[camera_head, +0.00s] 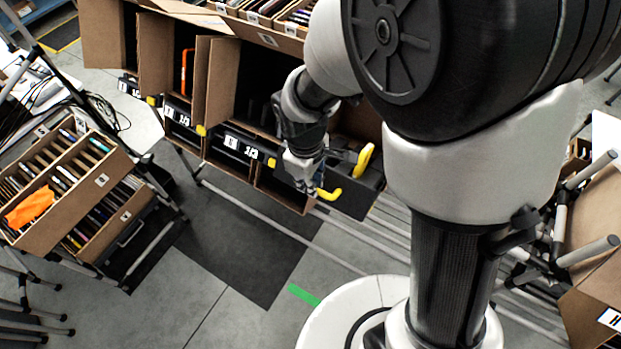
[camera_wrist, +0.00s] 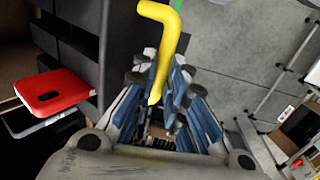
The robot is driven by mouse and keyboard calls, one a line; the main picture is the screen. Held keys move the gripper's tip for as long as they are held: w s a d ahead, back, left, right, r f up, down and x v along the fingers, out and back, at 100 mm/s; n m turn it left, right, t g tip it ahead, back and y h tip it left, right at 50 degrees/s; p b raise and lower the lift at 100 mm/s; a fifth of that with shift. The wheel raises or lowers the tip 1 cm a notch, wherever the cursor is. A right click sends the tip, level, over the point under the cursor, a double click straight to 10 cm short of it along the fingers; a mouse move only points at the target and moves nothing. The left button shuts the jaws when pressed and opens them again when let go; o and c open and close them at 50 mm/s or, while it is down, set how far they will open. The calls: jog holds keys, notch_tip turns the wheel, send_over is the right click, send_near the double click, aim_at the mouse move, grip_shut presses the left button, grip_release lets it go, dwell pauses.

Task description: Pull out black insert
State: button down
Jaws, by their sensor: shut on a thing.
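A black insert (camera_head: 360,195) sits in the rightmost tilted carton (camera_head: 290,193), behind my arm, and its front part shows past the carton's front edge. A yellow handle (camera_head: 331,195) stands on its front, and a yellow round piece (camera_head: 364,160) is near its top right. My gripper (camera_head: 313,190) is at the yellow handle, at the insert's left side. In the wrist view the bent yellow handle (camera_wrist: 164,35) runs down between the blue-lined fingers (camera_wrist: 158,108), which are closed on its lower end. The dark insert face (camera_wrist: 128,45) is left of it. My arm hides part of the insert.
Other tilted cartons (camera_head: 150,55) with open flaps stand left of my gripper. In the wrist view a red item (camera_wrist: 52,92) lies left of the fingers. Grey floor (camera_head: 235,295) is open in front.

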jog(key=c, duration=1.6)
grip_release()
notch_tip(320, 180, up, 12)
jog(key=shift+s+a, duration=0.35)
jog(key=shift+s, duration=0.1)
jog(key=s+d+f+m+t+b, duration=0.2)
jog(key=s+d+f+m+b, duration=0.3)
jog(key=b, duration=0.7)
jog(key=s+d+f+m+t+b, duration=0.1)
jog(key=s+d+f+m+b, duration=0.5)
jog(key=s+f+b, duration=0.3)
notch_tip(320, 180, down, 3)
jog(key=b, duration=0.4)
jog(key=shift+f+t+y, duration=0.15)
jog(key=shift+t+y, duration=0.15)
jog(key=shift+t, duration=0.1)
